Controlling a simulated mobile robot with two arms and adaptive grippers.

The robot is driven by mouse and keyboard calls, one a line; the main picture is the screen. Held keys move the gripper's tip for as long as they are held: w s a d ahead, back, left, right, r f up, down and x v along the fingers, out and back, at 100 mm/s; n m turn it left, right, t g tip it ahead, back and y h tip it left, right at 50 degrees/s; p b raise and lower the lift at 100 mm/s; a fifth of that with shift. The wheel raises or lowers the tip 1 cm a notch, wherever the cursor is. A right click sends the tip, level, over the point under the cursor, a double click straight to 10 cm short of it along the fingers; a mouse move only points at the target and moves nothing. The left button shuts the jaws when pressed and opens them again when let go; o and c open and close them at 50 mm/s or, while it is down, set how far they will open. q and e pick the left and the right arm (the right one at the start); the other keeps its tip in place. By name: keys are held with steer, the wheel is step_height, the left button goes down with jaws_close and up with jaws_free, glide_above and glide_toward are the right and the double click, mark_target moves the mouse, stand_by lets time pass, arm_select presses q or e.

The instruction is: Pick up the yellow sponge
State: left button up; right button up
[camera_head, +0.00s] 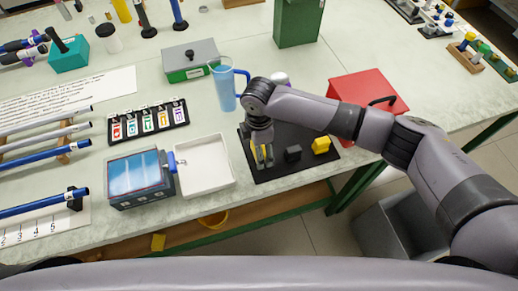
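My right arm reaches in from the right, and its gripper (264,158) points down over the left part of a black mat (287,172). A yellow piece (254,150), partly hidden by the fingers, shows at the gripper; it may be the sponge. I cannot tell whether the fingers hold it or are only around it. My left gripper is not in view.
A white tray (206,187) stands left of the mat, beside a blue-topped box (139,196). A blue mug (224,92) stands behind, and a red box (362,86) is behind on the right.

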steer(key=c, duration=0.7)
steer(key=shift+c, duration=0.2)
steer(key=shift+r, duration=0.1)
step_height(320, 180, up, 20)
steer(key=b, duration=0.2)
